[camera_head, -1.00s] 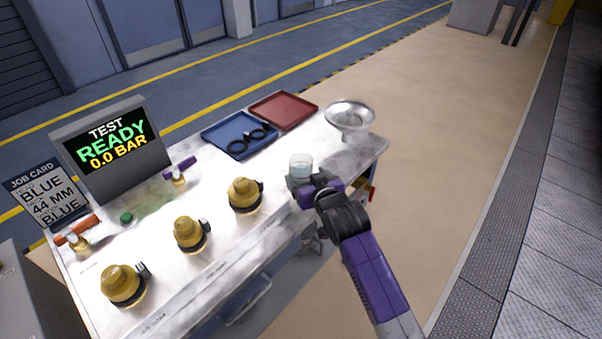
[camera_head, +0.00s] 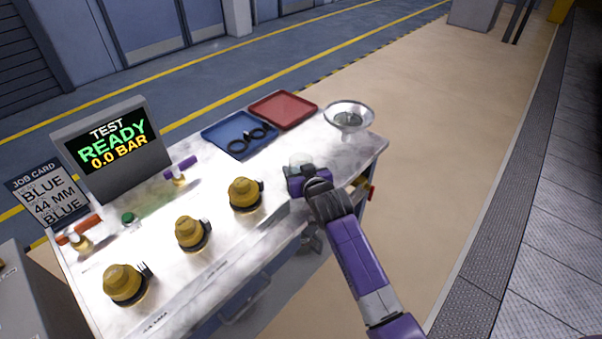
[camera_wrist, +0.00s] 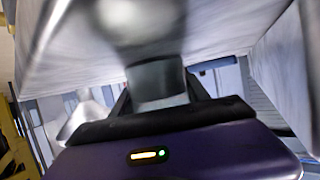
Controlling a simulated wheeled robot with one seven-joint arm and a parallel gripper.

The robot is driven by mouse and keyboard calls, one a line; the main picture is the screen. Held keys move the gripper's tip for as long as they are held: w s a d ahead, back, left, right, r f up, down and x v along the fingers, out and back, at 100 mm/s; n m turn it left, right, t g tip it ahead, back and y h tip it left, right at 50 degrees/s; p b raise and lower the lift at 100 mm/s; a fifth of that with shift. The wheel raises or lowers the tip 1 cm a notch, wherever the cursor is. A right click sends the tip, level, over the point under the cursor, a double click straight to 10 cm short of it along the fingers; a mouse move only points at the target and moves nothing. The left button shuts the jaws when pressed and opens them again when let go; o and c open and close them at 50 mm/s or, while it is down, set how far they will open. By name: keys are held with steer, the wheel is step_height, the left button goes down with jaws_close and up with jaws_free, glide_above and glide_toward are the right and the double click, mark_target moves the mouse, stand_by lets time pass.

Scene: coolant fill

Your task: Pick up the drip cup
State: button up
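The drip cup (camera_head: 298,159) is a small clear cup near the front right of the bench, partly hidden behind my gripper (camera_head: 296,177) in the head view. In the wrist view the cup (camera_wrist: 156,82) sits between the two dark fingers of my gripper (camera_wrist: 158,92). The fingers lie along its two sides. Blur hides whether they touch it, and I cannot tell whether the cup stands on the bench or is clear of it.
A clear funnel-like bowl (camera_head: 349,116) stands at the bench's right corner. Behind are a blue tray (camera_head: 215,137) with black rings and a red tray (camera_head: 283,108). Several brass fittings (camera_head: 243,194) stand along the front left. A test screen (camera_head: 110,140) stands at the back left.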

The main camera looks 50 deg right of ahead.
steer(key=c, duration=0.4)
steer(key=shift+r, duration=0.2)
